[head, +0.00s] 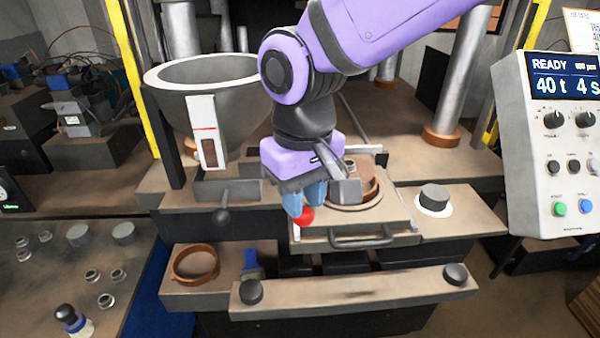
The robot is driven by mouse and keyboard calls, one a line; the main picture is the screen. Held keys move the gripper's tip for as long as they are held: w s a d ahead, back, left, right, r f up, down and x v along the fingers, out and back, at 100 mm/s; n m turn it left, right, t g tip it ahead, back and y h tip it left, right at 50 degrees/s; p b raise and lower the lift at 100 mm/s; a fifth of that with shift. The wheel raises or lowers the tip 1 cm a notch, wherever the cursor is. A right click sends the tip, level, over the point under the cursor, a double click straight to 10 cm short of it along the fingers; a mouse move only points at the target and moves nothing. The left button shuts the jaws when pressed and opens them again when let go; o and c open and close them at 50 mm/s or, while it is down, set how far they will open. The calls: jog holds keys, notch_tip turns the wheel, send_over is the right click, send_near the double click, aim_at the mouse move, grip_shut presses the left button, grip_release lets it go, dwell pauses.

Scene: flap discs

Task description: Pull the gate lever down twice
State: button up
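My gripper (305,206) points down in front of the press, with two blue fingertips. A red ball knob (305,216) shows at the lower ends of the fingertips, partly covered by them. Whether the fingers grip it or only stand beside it is unclear, and what it is fixed to is hidden. A dark rod with a ball end (221,216) hangs below the grey hopper (165,75), left of my gripper. I cannot tell which of these two knobs is the gate lever.
A handled tray (360,238) holding a round mould lies just right of my gripper. A control box (563,140) reading READY stands at the right. A front bar (350,293) has two black buttons. A side table (45,270) at left carries small rings and parts.

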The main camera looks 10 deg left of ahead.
jog(key=shift+f, duration=2)
jog(key=shift+r, duration=5.45)
